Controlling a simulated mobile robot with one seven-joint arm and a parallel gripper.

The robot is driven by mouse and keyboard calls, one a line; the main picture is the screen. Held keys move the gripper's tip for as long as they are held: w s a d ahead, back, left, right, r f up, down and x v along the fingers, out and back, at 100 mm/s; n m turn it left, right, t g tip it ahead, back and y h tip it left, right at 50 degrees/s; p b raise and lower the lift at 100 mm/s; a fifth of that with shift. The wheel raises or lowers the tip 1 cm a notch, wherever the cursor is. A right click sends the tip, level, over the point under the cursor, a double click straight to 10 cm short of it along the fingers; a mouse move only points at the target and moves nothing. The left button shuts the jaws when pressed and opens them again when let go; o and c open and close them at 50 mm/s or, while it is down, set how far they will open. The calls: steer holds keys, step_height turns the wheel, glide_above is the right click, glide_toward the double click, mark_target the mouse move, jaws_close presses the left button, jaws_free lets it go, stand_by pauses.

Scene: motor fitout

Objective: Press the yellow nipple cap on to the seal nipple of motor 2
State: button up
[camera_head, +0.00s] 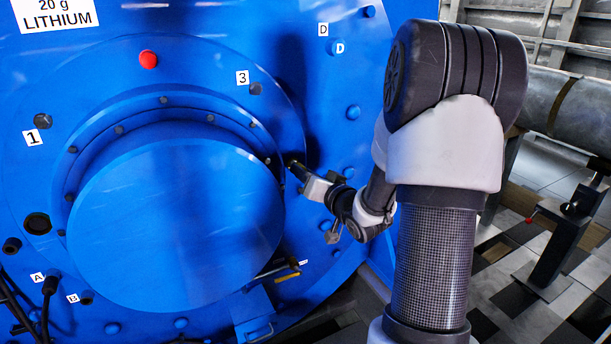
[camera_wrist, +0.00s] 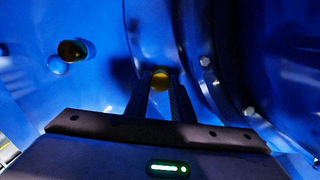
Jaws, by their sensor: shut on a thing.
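The yellow nipple cap (camera_wrist: 161,80) shows between the fingertips of my gripper (camera_wrist: 160,84) in the wrist view. The fingers are shut on it. In the head view my gripper (camera_head: 293,165) points left at the blue motor (camera_head: 175,220), at the right side of its large round cover. The cap cannot be made out there. Whether the cap touches the motor, and whether a seal nipple is behind it, I cannot tell. No number naming this motor as motor 2 is readable.
A red cap (camera_head: 148,59) sits above the round cover. A dark, brown-topped round fitting (camera_wrist: 72,50) stands left of my fingers in the wrist view. Bolt heads (camera_wrist: 205,61) line the flange to their right.

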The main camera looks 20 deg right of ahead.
steer(key=shift+w, duration=1.05)
steer(key=o, duration=1.1)
steer(key=s+d+r+b, duration=0.1)
steer(key=s+r+b, duration=0.1)
steer(key=s, duration=1.5)
steer(key=shift+b, duration=0.55)
steer(key=shift+d, duration=0.1)
